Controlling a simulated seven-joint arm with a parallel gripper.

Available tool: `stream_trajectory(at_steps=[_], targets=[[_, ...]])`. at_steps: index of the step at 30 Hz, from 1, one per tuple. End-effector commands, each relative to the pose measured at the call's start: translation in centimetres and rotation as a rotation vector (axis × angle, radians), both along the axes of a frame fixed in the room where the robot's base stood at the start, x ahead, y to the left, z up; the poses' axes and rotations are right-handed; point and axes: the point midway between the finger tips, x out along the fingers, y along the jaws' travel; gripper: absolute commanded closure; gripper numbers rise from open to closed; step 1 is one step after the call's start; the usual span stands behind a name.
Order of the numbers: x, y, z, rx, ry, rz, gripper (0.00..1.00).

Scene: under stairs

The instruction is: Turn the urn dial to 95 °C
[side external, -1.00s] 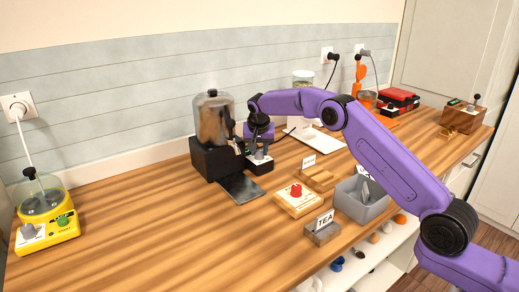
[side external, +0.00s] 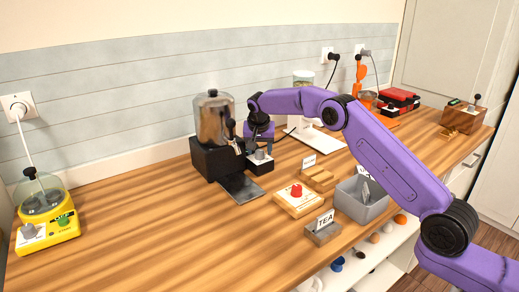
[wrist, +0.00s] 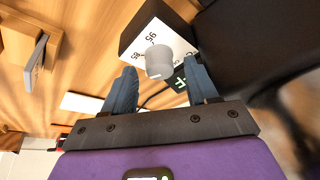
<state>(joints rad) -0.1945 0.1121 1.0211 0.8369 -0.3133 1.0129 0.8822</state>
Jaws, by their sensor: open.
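The urn (side external: 213,120) is a glossy metal tank on a black base, with a dark drip tray in front. Its dial (wrist: 159,61) is a grey knob on a white scale face on a small black box (wrist: 133,37). The dial also shows in the side external view (side external: 260,154). The figures 95 and 85 can be read beside the knob in the wrist view; the pointer's exact setting cannot be told. My gripper (wrist: 162,88) is open, its two blue-grey fingers either side of the near part of the knob. Contact cannot be told.
A wooden block with a red knob (side external: 296,190), a TEA block (side external: 322,231) and a grey bin (side external: 362,200) stand to the front right. A yellow appliance (side external: 45,215) is far left. The counter left of the drip tray is clear.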

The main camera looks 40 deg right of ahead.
Motion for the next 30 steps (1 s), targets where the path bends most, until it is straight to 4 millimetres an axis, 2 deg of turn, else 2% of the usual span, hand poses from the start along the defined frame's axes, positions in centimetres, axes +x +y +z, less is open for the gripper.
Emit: stream_trajectory(at_steps=[5, 21, 27, 30], targets=[[-0.7, 0.7, 2.4, 0.001, -0.004, 0.002, 0.42], [-4.0, 3.4, 12.7, 0.001, -0.005, 0.003, 0.42], [-4.8, 4.0, 15.0, 0.001, -0.002, 0.002, 0.42], [-5.0, 4.1, 15.5, 0.001, -0.002, 0.002, 0.42]])
